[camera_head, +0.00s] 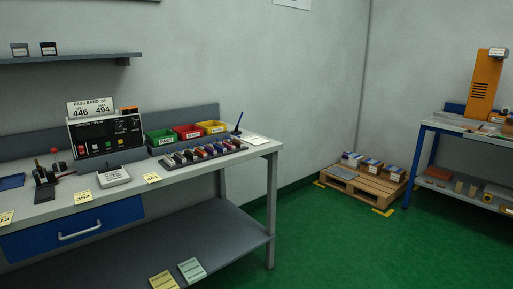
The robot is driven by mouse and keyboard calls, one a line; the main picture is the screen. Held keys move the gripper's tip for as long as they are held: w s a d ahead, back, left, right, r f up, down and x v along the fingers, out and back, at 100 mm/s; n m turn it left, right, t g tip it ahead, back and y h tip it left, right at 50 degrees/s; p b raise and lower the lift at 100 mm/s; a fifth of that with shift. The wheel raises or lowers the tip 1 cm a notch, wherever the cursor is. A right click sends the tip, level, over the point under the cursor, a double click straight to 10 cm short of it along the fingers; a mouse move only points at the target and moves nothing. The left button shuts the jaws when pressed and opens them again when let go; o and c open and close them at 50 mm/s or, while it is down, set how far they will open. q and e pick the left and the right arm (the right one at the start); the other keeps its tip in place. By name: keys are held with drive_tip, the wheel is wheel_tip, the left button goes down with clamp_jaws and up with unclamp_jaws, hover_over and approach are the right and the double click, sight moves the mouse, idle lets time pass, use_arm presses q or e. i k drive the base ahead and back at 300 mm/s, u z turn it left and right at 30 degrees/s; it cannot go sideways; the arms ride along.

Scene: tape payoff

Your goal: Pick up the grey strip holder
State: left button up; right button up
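Neither of my grippers shows in the head view. I cannot tell for sure which thing is the grey strip holder. A long dark grey rack (226,157) with a row of small coloured pieces lies on the workbench, in front of three bins. A light grey block (113,177) with a label sits on the bench farther left. A flat grey piece (342,172) lies on the wooden pallet.
The workbench (240,165) carries a panel box (105,133), green (160,138), red (187,132) and yellow (212,127) bins, and a blue drawer (75,231). The pallet (368,190) holds several boxes. A second bench (450,126) stands right. Green floor (350,245) between is clear.

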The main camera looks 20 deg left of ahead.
sight(178, 156)
drive_tip(key=z, duration=0.35)
drive_tip(key=i, duration=1.65)
drive_tip(key=u, duration=1)
drive_tip(key=i, duration=0.95)
drive_tip(key=u, duration=1.15)
